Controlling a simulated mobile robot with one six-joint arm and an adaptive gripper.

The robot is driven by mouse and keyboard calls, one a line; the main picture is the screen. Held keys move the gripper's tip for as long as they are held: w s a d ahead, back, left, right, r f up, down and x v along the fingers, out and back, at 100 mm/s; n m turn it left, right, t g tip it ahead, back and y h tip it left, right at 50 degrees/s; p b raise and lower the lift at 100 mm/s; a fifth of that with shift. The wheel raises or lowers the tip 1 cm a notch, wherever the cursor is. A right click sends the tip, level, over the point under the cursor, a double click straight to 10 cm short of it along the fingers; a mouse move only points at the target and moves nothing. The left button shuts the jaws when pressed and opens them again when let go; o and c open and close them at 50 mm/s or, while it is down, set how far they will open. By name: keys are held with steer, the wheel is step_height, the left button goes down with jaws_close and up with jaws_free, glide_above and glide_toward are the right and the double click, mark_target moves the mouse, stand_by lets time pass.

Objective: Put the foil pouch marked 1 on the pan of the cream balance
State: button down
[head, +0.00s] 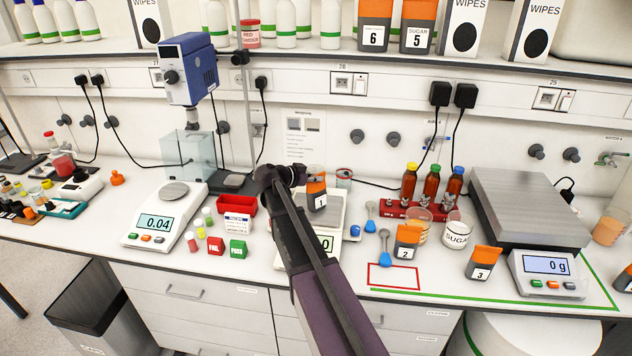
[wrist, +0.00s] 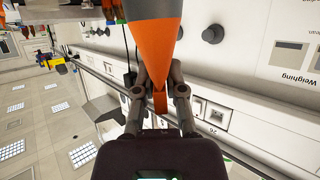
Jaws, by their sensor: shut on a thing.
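The foil pouch marked 1 (head: 317,201) is orange at the top and dark below, with a white label. My gripper (head: 304,177) is shut on its orange top edge; the wrist view shows the orange pouch (wrist: 153,42) between the fingertips (wrist: 160,98). The pouch hangs about upright. In the head view it overlaps the pan area of a pale, cream-looking balance (head: 333,222); its height above the pan is hard to tell.
Pouches 2 (head: 407,241) and 3 (head: 483,262), blue scoops (head: 384,245) and a sugar tub (head: 457,231) stand to the right. A white balance (head: 165,215) reading 0.04 and a red bin (head: 236,205) are left. A large grey scale (head: 530,205) is far right.

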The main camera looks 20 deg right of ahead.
stand_by(0.3)
steer(key=c, duration=0.7)
jaws_free()
steer(key=shift+p+v, duration=0.4)
steer(key=shift+v, duration=0.4)
steer(key=p+v, duration=0.3)
steer(key=v, duration=0.7)
steer(key=shift+a+r+p, duration=0.15)
steer(key=shift+p, duration=0.25)
steer(key=shift+s, duration=0.1)
